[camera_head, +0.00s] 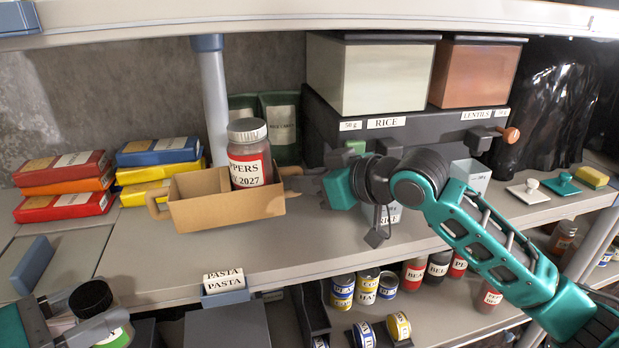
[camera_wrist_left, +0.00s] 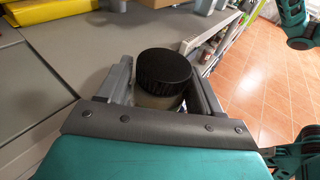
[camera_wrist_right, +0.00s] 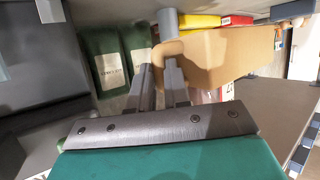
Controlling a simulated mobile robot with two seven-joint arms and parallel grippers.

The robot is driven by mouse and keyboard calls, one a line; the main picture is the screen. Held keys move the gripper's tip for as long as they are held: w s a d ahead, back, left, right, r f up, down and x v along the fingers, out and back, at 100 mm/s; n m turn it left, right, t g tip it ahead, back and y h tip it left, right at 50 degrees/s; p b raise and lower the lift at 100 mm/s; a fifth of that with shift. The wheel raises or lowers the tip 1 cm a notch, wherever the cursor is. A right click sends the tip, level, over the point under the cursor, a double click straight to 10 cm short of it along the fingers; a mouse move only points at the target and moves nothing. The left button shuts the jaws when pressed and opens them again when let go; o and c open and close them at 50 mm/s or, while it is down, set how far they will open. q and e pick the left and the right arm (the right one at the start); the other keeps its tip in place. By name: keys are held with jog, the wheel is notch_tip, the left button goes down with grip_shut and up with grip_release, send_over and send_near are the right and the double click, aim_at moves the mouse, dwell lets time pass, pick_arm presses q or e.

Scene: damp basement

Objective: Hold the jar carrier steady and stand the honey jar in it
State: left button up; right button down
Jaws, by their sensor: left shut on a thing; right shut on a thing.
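The tan jar carrier (camera_head: 222,207) stands on the shelf with a looped handle at each end. A peppers jar (camera_head: 250,170) with a grey lid and red-and-white label stands upright in its right part. My right gripper (camera_head: 302,184) is shut on the carrier's right handle; the handle also shows between the fingers in the right wrist view (camera_wrist_right: 165,52). My left gripper (camera_head: 82,322) is shut on the honey jar (camera_head: 92,299), which has a black lid and a partly hidden label with green. The jar looks upright, apart from the carrier, at the shelf's front left. The left wrist view shows its lid (camera_wrist_left: 164,68).
Red, orange, yellow and blue packets (camera_head: 68,184) lie stacked left of the carrier. A blue post (camera_head: 212,95) rises behind it. A PASTA label holder (camera_head: 224,282) is on the shelf's front edge. Cans (camera_head: 342,291) stand on the lower shelf. Shelf surface before the carrier is clear.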

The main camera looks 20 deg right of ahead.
aim_at(310, 236)
jog(key=shift+f, duration=0.15)
pick_arm(q)
jog(key=shift+f, duration=0.25)
pick_arm(e)
jog(key=shift+f, duration=0.35)
pick_arm(q)
jog(key=shift+f+b, duration=0.3)
jog(key=shift+b, duration=0.25)
pick_arm(e)
jog(key=shift+f, duration=0.7)
pick_arm(q)
jog(key=shift+f+b, duration=0.3)
pick_arm(e)
jog(key=shift+f, duration=0.7)
pick_arm(q)
jog(key=shift+f+b, duration=0.3)
pick_arm(e)
jog(key=shift+f, duration=0.7)
pick_arm(q)
jog(key=shift+f, duration=0.15)
pick_arm(e)
jog(key=shift+f, duration=0.35)
pick_arm(q)
jog(key=shift+f+b, duration=0.2)
jog(key=shift+b, duration=0.2)
pick_arm(e)
jog(key=shift+f, duration=0.55)
